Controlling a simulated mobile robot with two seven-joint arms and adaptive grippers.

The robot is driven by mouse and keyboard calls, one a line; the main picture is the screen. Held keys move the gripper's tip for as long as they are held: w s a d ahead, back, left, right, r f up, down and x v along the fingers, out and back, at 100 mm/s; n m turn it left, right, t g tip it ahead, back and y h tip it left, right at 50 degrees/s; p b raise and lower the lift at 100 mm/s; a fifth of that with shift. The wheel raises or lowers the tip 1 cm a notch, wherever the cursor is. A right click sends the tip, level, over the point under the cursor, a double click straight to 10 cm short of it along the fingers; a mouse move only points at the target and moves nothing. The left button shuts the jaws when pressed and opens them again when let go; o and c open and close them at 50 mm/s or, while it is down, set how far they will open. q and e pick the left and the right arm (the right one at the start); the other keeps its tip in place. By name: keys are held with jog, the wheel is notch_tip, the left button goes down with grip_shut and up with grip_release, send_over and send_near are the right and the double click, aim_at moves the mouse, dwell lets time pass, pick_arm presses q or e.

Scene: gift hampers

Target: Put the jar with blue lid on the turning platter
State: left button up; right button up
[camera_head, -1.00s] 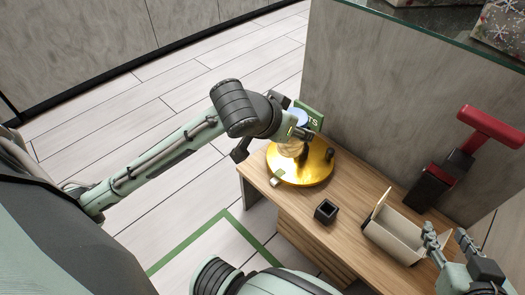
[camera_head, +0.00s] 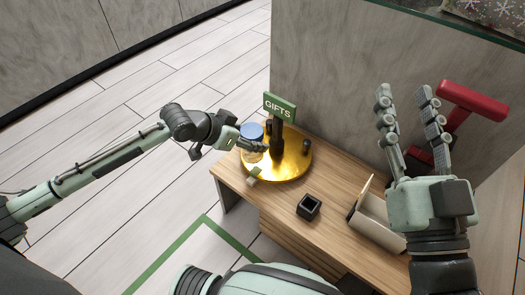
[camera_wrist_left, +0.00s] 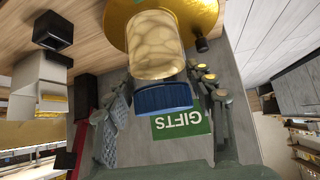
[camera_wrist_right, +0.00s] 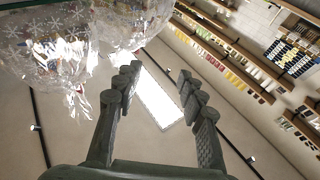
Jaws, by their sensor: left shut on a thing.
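The jar with blue lid (camera_head: 251,132) is clear glass with pale contents. It shows large in the left wrist view (camera_wrist_left: 155,48). My left gripper (camera_head: 250,145) is shut on it, with fingers on both sides near the lid. The jar is at the left side of the gold turning platter (camera_head: 293,168), overlapping it in view; I cannot tell whether its base touches. The platter also shows in the left wrist view (camera_wrist_left: 118,22). My right gripper (camera_head: 408,95) is raised, open and empty; its fingers are apart in the right wrist view (camera_wrist_right: 155,85).
A green GIFTS sign (camera_head: 280,107) stands at the platter on a dark post. A small dark knob (camera_head: 306,147) is at its right. A black open cube (camera_head: 308,207), a pale open box (camera_head: 378,222) and a red-and-black device (camera_head: 470,103) are right on the wooden table (camera_head: 275,203).

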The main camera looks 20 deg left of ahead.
pick_arm(q)
jog(key=x, duration=0.2)
jog(key=b+x, duration=0.1)
jog(key=x, duration=0.3)
jog(key=shift+s+a+f+b, duration=0.1)
jog(key=shift+s+f+b, duration=0.25)
jog(key=shift+f, duration=0.6)
pick_arm(e)
jog(key=r+t, duration=0.1)
jog(key=s+d+r+t, duration=0.1)
jog(key=r, duration=0.1)
jog(key=s+r+t, duration=0.1)
jog(key=shift+d+r+t+y, duration=0.2)
jog(key=shift+d+t+y, duration=0.05)
jog(key=shift+t+y, duration=0.15)
pick_arm(q)
jog(key=shift+f, duration=0.15)
jog(key=o, duration=1.5)
jog(key=shift+c, duration=0.2)
pick_arm(e)
jog(key=shift+w, duration=0.1)
